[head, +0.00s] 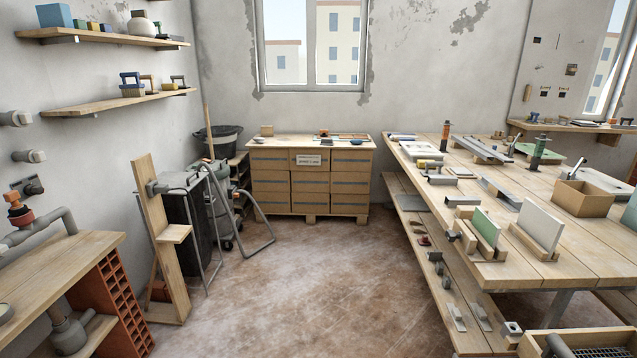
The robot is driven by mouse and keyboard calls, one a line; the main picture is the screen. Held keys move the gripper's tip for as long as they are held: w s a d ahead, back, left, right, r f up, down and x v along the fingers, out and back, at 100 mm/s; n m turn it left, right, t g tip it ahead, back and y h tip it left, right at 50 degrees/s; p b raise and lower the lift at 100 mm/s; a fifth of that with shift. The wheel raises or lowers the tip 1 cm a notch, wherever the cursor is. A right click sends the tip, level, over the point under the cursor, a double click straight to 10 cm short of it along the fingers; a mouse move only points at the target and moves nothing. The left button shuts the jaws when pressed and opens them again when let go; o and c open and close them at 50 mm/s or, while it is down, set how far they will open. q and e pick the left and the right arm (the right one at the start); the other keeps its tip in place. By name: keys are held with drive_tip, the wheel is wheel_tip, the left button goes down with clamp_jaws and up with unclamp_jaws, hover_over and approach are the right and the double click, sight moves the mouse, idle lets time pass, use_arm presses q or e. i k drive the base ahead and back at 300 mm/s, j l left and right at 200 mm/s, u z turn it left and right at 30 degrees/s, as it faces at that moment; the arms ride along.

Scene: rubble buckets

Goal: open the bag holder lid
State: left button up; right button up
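What looks like the bag holder (181,228) stands on the floor at the left, beside a leaning wooden board. It is a dark upright body in a grey metal tube frame. Neither of my grippers is in view.
The wooden board (160,240) stands in front of the holder. A black bucket (218,150) is behind it. A wooden drawer cabinet (310,185) stands at the back wall, a long cluttered workbench (590,262) at the right. The brown floor (300,290) between is clear.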

sight(174, 179)
drive_tip(key=i, duration=0.9)
drive_tip(key=i+u, duration=0.1)
drive_tip(key=i, duration=0.85)
drive_tip(key=i+l, duration=0.15)
drive_tip(key=i, duration=0.75)
drive_tip(key=i+l+u, duration=0.15)
drive_tip(key=i+u, duration=0.15)
drive_tip(key=i, duration=0.2)
drive_tip(key=i+l+u, duration=0.3)
drive_tip(key=i, duration=0.15)
drive_tip(key=i+l+u, duration=0.35)
drive_tip(key=i+u, duration=0.1)
drive_tip(key=u, duration=1.3)
